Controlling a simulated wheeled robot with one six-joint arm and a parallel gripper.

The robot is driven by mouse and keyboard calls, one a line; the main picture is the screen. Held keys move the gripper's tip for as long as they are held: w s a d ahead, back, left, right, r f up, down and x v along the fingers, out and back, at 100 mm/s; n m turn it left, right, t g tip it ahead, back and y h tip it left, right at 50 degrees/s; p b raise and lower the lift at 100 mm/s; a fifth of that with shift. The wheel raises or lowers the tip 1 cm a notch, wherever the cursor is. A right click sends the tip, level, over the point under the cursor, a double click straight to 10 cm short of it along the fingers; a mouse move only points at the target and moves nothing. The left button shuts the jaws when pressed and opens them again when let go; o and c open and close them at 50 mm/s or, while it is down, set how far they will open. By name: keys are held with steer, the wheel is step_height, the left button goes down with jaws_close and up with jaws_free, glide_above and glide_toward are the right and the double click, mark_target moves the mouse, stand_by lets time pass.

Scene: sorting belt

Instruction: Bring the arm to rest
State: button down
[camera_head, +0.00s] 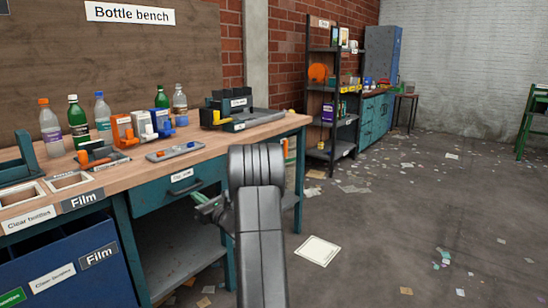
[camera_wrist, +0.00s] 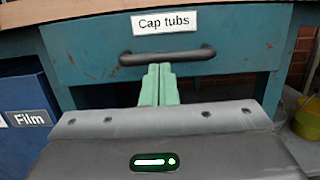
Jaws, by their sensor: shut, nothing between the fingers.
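My gripper (camera_wrist: 160,68) shows in the wrist view with its two pale green fingers together and nothing between them. The fingertips appear just below the dark bar handle (camera_wrist: 167,57) of a teal drawer (camera_wrist: 95,62) labelled "Cap tubs". I cannot tell whether they touch it. In the head view my gripper (camera_head: 203,201) is low in front of the bench, near the drawer (camera_head: 150,197) and its handle (camera_head: 186,188). My grey arm (camera_head: 260,230) stands in the middle of the view and hides part of the gripper. The drawer looks shut.
The wooden bench top (camera_head: 215,143) holds several bottles, small boxes, a grey tray (camera_head: 175,151) and a dark fixture (camera_head: 240,112). A blue bin (camera_head: 65,262) labelled "Film" stands at lower left. A shelf rack (camera_head: 330,95) is behind. The floor at right is open, with scattered paper.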

steer(key=shift+x, duration=1)
